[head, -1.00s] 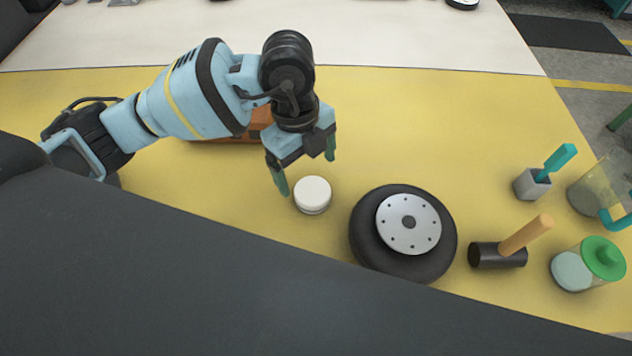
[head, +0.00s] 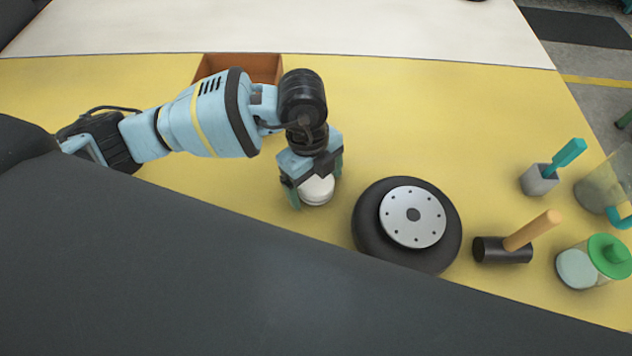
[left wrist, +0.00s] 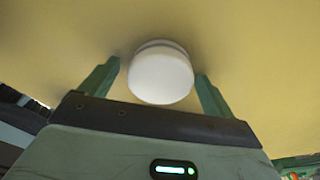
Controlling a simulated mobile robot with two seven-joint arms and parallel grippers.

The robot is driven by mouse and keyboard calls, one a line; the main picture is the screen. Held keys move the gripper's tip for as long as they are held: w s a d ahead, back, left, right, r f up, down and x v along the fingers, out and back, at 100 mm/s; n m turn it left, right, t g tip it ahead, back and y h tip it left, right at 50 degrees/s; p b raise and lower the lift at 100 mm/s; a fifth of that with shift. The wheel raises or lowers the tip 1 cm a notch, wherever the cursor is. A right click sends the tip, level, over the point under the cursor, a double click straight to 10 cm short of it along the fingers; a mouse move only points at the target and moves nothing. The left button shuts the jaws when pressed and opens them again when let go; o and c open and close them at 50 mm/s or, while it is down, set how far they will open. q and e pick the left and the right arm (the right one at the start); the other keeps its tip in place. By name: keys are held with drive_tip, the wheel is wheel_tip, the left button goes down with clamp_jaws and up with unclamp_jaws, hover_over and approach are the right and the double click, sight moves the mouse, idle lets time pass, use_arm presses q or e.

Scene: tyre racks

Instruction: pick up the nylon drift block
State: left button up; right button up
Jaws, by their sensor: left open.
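The nylon drift block (head: 318,190) is a short white round piece standing on the yellow table, just left of the tyre in the head view. In the left wrist view the block (left wrist: 161,74) sits between the two green fingers. My left gripper (head: 316,189) is open and lowered over the block, one finger on each side of it. In the left wrist view a gap shows between each finger of the gripper (left wrist: 158,84) and the block. The block's upper part is partly hidden by the gripper in the head view. My right gripper is not in view.
A black tyre with a silver hub (head: 412,217) stands close to the right. Farther right are a mallet (head: 503,251), a grey holder with a teal tool (head: 539,180), a green-lidded jar (head: 592,262) and a clear jug (head: 604,185). An orange-brown box (head: 240,67) lies behind my arm.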

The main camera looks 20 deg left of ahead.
sight(316, 181)
use_arm(q)
drive_tip(key=shift+c, duration=0.3)
drive_tip(key=c, duration=1.1)
drive_tip(key=shift+o, duration=0.2)
drive_tip(key=shift+r, duration=0.1)
wheel_tip(316, 181, up, 10)
drive_tip(key=shift+f+p, duration=0.1)
drive_tip(key=shift+p, duration=0.4)
